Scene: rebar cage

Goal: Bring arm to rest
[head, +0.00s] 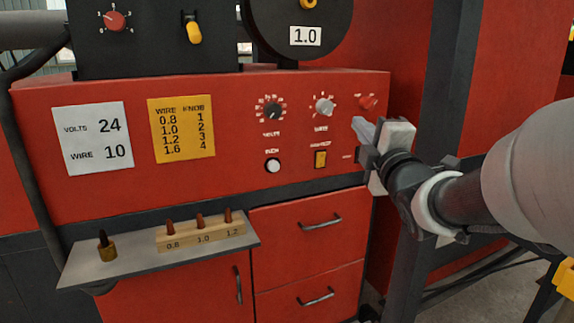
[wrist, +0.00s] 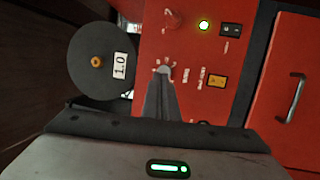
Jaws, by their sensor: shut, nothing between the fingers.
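My gripper (head: 358,124) is at the right end of the red panel in the head view, with its narrow fingers together and pointing left. Nothing shows between them. The grey wire knob (head: 324,105) is to the left of the fingertips, and the red knob (head: 367,102) is just above them. In the wrist view the shut fingers (wrist: 160,85) point up the picture, and a grey knob (wrist: 165,72) shows at their tips. I cannot tell whether the fingers touch it. My arm enters from the right in the head view.
The red machine carries a black knob (head: 272,110), a yellow switch (head: 320,158) and paper labels. A grey shelf (head: 130,266) with a wooden tip holder (head: 200,236) juts out at lower left. Drawers (head: 308,232) sit below the panel. A dark post (head: 450,85) stands behind my arm.

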